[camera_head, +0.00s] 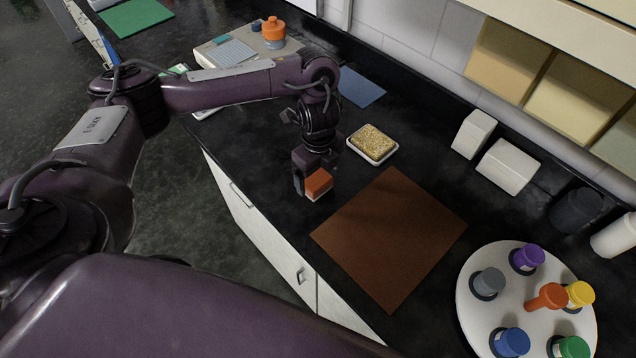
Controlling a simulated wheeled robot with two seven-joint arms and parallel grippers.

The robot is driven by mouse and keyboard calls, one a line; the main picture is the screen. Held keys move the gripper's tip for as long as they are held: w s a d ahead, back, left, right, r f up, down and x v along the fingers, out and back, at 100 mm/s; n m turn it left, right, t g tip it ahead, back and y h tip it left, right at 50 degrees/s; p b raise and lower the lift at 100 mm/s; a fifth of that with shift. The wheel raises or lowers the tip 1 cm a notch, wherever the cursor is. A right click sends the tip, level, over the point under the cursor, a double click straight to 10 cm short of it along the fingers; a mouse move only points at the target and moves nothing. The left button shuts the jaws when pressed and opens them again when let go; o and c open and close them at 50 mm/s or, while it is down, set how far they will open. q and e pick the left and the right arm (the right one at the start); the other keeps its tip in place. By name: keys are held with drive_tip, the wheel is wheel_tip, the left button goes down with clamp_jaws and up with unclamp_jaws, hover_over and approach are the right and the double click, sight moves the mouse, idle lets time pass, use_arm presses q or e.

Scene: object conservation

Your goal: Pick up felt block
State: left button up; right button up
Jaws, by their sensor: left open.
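A small block with an orange top and a pale lower part (318,184), which looks like the felt block, is on the black counter near its front edge. My left gripper (312,172) reaches down over the counter and is open, with its fingers right at the block. The block's back part is hidden by the gripper, and I cannot tell whether the fingers touch it. My right gripper is not in view.
A speckled yellow sponge on a white dish (359,150) lies just right of the gripper. A flat brown mat (390,240) is clear. A round white tray (515,310) holds several coloured-capped bottles at lower right. White boxes (508,166) stand by the wall.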

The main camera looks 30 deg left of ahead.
sight(317, 179)
use_arm(q)
drive_tip(key=f, duration=0.3)
drive_tip(key=w+f+b, duration=0.1)
drive_tip(key=shift+a+f, duration=0.4)
drive_tip(key=shift+f, duration=0.4)
drive_tip(key=shift+c, duration=1)
drive_tip(key=c, duration=0.9)
drive_tip(key=shift+c, duration=0.2)
drive_tip(key=shift+r, duration=0.1)
